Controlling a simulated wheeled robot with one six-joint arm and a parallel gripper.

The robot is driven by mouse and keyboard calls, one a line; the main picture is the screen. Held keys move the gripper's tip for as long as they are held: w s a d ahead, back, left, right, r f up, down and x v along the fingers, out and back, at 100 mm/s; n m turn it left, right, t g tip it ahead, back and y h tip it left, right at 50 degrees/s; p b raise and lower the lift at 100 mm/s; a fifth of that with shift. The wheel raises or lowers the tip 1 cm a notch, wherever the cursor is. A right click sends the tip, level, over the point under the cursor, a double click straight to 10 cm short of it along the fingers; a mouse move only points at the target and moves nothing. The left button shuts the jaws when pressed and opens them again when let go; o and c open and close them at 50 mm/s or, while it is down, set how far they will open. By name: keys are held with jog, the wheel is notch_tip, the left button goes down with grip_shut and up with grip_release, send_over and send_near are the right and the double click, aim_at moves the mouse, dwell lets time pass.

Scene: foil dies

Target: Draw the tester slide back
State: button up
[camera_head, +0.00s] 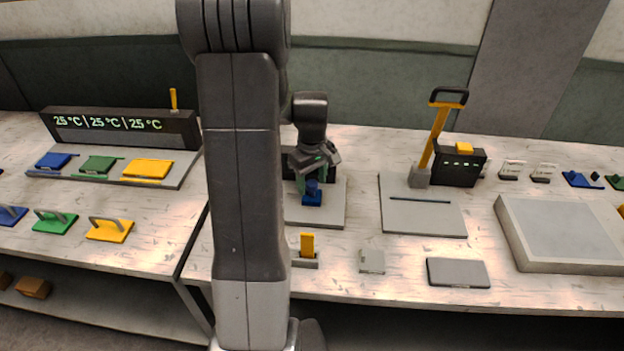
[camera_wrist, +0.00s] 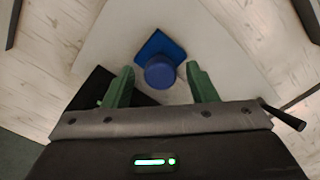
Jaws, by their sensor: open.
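A blue slide with a round blue knob (camera_head: 312,197) sits on a pale grey base plate (camera_head: 318,218) at the middle of the bench. The knob also shows in the wrist view (camera_wrist: 160,74), with the slide's flat square blue part (camera_wrist: 158,45) beyond it. My gripper (camera_head: 311,179) is over the knob. Its green fingers (camera_wrist: 160,68) are open, one on each side of the knob, with a visible gap to each. I cannot tell from these views how the fingertip height compares with the knob. A dark housing is partly hidden behind my gripper and arm.
An upright yellow lever (camera_head: 435,135) with a dark handle stands right of the base plate. A yellow tab (camera_head: 307,243) in a grey holder stands in front. A large grey tray (camera_head: 560,262) is at right. Blue, green and yellow dies (camera_head: 95,164) lie at left.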

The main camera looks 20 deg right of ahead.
jog(key=shift+c, duration=0.4)
grip_shut()
jog(key=w+a, duration=0.1)
jog(key=a, duration=0.1)
jog(key=w+a, duration=0.1)
jog(key=a, duration=0.2)
jog(key=shift+w+a+b, duration=0.3)
jog(key=shift+w+a, duration=0.05)
jog(key=shift+w, duration=0.05)
jog(key=shift+o, duration=0.4)
grip_release()
jog(key=shift+a, duration=0.2)
jog(key=shift+d, duration=0.1)
